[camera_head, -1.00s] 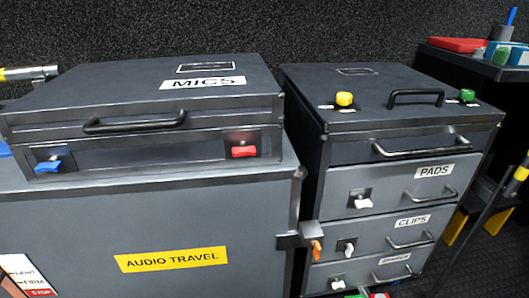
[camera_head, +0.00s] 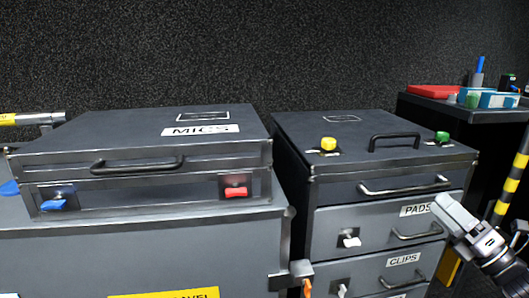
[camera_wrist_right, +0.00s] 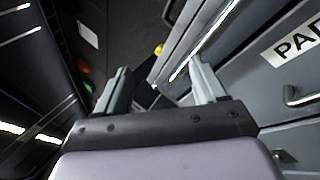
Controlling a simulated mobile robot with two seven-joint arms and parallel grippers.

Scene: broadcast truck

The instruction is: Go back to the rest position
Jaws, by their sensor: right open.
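My right gripper (camera_head: 440,206) is at the right of the head view, in front of the drawer cabinet near the PADS drawer (camera_head: 345,222). In the right wrist view its two fingers (camera_wrist_right: 160,88) stand apart with nothing between them. The PADS label shows at the right of that view, beside the fingers. I cannot tell from these views whether the gripper touches the cabinet. My left gripper is not in view.
A closed MICS case (camera_head: 90,142) with blue and red latches sits on a grey chest (camera_head: 150,258) at the left. The drawer cabinet (camera_head: 285,128) has a yellow knob, a green knob and handles. A dark table (camera_head: 425,108) holds a red tray (camera_head: 436,91). A striped pole (camera_head: 512,185) stands at the right.

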